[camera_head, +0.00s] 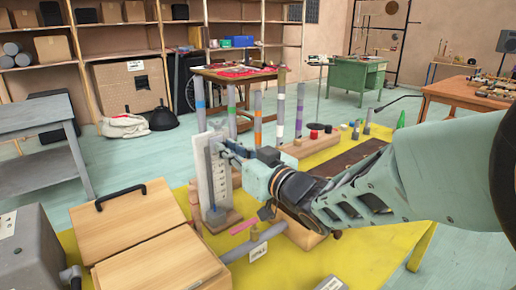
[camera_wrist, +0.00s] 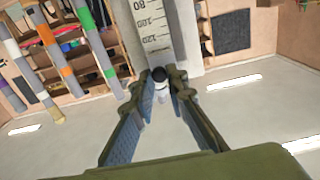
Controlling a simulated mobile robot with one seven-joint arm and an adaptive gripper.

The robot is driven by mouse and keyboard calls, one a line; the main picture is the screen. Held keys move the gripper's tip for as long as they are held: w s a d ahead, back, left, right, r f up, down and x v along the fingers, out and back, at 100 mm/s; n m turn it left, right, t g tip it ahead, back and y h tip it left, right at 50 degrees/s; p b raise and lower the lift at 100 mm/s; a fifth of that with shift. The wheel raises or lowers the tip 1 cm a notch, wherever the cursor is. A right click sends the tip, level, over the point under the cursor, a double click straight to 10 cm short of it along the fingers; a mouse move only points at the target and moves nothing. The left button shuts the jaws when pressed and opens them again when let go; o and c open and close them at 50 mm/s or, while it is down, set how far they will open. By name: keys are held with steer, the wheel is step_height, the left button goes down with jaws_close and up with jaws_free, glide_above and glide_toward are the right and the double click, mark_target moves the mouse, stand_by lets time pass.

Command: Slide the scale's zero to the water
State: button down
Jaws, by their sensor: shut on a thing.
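My gripper (camera_head: 226,150) is at the scale's upper right side. In the wrist view its fingers (camera_wrist: 161,84) close on a small knob (camera_wrist: 159,74) with a dark top and pale body, just below the scale's end.
Several upright tubes with coloured bands (camera_head: 257,115) stand behind the scale. A wooden box (camera_head: 150,240) and a grey case (camera_head: 35,250) are at the left front. A grey pipe (camera_head: 253,245) and a pink piece (camera_head: 243,226) lie in front of the base.

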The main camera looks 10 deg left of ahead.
steer(key=shift+f+b, duration=0.45)
steer(key=shift+f, duration=0.05)
steer(key=c, duration=1.9)
jaws_free()
